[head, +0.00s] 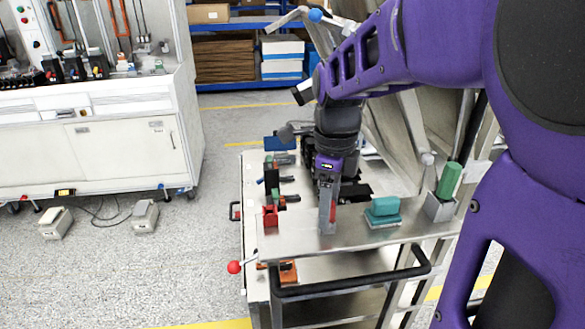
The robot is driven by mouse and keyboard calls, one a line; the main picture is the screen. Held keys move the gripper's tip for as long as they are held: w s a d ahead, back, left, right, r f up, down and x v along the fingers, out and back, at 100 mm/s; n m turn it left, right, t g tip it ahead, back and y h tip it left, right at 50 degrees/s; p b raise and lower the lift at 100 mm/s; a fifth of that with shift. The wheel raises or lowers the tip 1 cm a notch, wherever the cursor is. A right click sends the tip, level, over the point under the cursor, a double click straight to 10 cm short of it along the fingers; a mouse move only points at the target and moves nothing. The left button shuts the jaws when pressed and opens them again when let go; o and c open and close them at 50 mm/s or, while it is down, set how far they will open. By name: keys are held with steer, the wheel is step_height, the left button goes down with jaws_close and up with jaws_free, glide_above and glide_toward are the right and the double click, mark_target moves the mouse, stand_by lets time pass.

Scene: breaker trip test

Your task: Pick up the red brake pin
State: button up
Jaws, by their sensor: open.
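My gripper (328,226) points down over the right-middle of the metal cart top (300,241) in the head view, and it is open. A thin red piece (333,213) shows at its fingers. It may be the red brake pin, but it is too small and too covered to be sure. I cannot tell whether it lies between the fingers or behind them. A red block-like part (270,216) stands at the cart's left edge, clearly apart from my gripper.
A teal block (383,208) and a green cylinder in a grey holder (449,181) stand to the right. Dark parts line the cart's left edge. A black handle rail (350,285) runs along the front. A red ball knob (233,267) sticks out at left.

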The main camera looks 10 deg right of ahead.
jaws_close()
steer(key=shift+r, duration=0.1)
stand_by(0.4)
